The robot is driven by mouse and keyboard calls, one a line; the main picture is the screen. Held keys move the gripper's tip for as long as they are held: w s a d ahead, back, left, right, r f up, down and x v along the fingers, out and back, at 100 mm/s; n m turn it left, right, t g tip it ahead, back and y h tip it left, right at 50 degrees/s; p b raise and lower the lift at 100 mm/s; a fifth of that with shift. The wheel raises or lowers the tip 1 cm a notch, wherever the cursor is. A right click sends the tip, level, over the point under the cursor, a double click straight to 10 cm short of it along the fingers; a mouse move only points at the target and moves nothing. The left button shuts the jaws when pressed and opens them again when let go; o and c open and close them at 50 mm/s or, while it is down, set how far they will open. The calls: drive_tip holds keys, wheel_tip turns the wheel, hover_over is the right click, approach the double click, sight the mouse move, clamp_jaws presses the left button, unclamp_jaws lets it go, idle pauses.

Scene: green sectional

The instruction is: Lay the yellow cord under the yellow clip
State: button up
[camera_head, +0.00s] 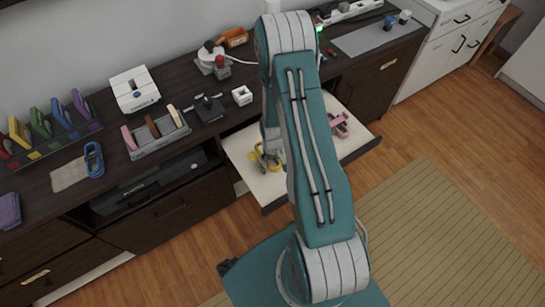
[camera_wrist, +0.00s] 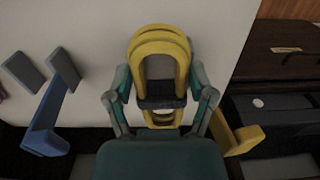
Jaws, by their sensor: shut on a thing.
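The yellow cord (camera_wrist: 178,45) is a looped bundle with a black band, upright in the middle of the wrist view. My gripper (camera_wrist: 162,95) is shut on it, with one teal finger on each side. The yellow clip (camera_wrist: 243,140) is just right of the gripper in the wrist view, partly hidden behind the right finger. In the head view, yellow parts (camera_head: 265,160) show at the left of my arm over the open drawer; I cannot separate clip from cord there.
The open pale drawer (camera_head: 245,150) also holds a pink clip (camera_head: 341,125) at right. A blue clip (camera_wrist: 45,125) is left of my gripper in the wrist view. The dark counter above carries racks, a blue cord (camera_head: 93,160) and several devices. The wooden floor (camera_head: 405,150) to the right is clear.

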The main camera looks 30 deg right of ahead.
drive_tip(key=shift+f, duration=1.7)
drive_tip(key=shift+c, duration=0.2)
drive_tip(key=o, duration=0.3)
drive_tip(key=shift+s+f, duration=0.25)
drive_tip(key=shift+f, duration=0.3)
drive_tip(key=o, duration=0.8)
drive_tip(key=shift+o, duration=0.2)
drive_tip(key=shift+w+r, duration=0.1)
drive_tip(key=shift+r, duration=0.45)
drive_tip(key=r, duration=1.1)
drive_tip(key=shift+w+a, duration=0.15)
drive_tip(key=shift+w, duration=0.15)
drive_tip(key=shift+r, duration=0.3)
